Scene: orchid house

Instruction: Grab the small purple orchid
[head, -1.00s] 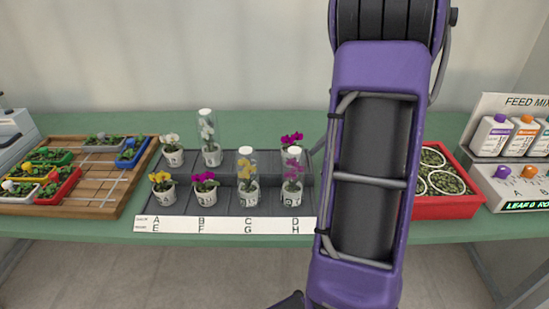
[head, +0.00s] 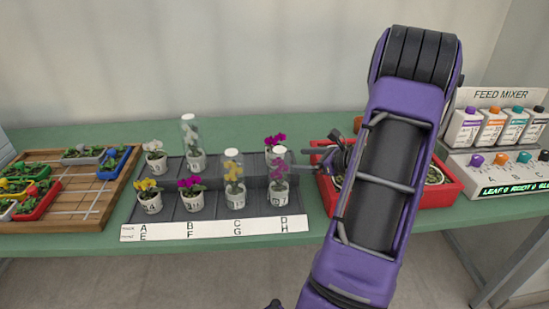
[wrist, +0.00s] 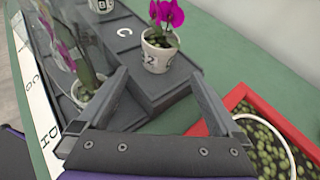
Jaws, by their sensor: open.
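A small purple orchid (head: 275,140) stands at the back right of the stepped tray, mostly hidden behind a tall sleeved purple orchid (head: 279,168). In the wrist view the small purple orchid (wrist: 165,13) stands upright in a white pot (wrist: 159,52) marked 2, just beyond my fingertips. My gripper (wrist: 157,74) is open and empty, right of the tray in the head view (head: 306,166). The sleeved orchid (wrist: 77,50) is left of my left finger. Another small purple orchid (head: 191,184) stands in the front row, second from left.
The grey tray (head: 210,208) also holds yellow orchids (head: 147,187), (head: 233,172) and white ones (head: 154,147), (head: 193,137). A red crate (head: 452,194) of small round plants lies beside my gripper. A wooden board (head: 100,200) and a feed mixer (head: 500,172) flank them.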

